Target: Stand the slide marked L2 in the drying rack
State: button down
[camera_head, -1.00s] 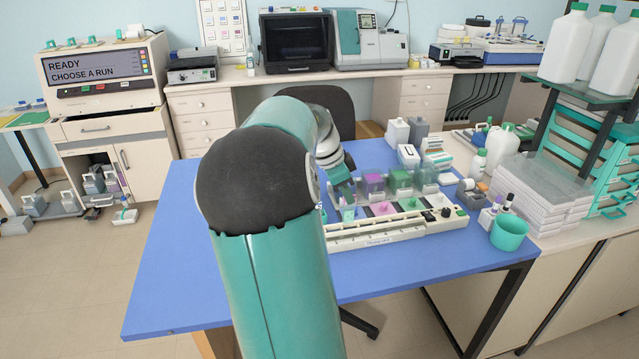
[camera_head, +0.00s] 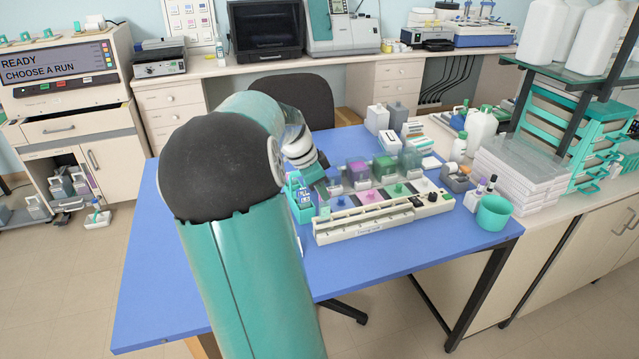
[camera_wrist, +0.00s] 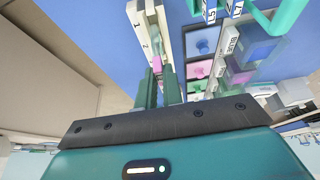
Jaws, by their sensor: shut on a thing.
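My gripper (camera_wrist: 158,88) is shut on a thin piece with a pinkish end (camera_wrist: 157,63), seemingly a slide; its mark cannot be read. In the head view my gripper (camera_head: 322,196) is over the left end of the staining station. The long white drying rack (camera_head: 365,231) lies along the station's front; its numbered end (camera_wrist: 146,28) shows just beyond my fingertips in the wrist view. A teal slide holder (camera_head: 300,211) with several blue-marked slides stands left of my gripper. Two of its slides, L5 (camera_wrist: 210,12) and L7 (camera_wrist: 235,9), show in the wrist view.
Coloured staining wells (camera_head: 371,196) run behind the rack, with lidded jars (camera_head: 386,166) behind them. A teal cup (camera_head: 495,212) stands at the table's right edge, near stacked white trays (camera_head: 520,170). The blue table (camera_head: 225,290) is clear in front and left.

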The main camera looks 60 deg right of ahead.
aim_at(321, 201)
jog(key=shift+w+a+f, duration=0.1)
jog(key=shift+w+f, duration=0.05)
jog(key=shift+f, duration=0.2)
jog(key=shift+s+f, duration=0.15)
jog(key=shift+s, duration=0.1)
jog(key=shift+w+f, duration=0.25)
jog(key=shift+f, duration=0.35)
jog(key=shift+s+f, duration=0.15)
jog(key=shift+f, duration=1.15)
jog(key=shift+f, duration=0.3)
jog(key=c, duration=1.5)
grip_release()
jog(key=shift+o, duration=0.2)
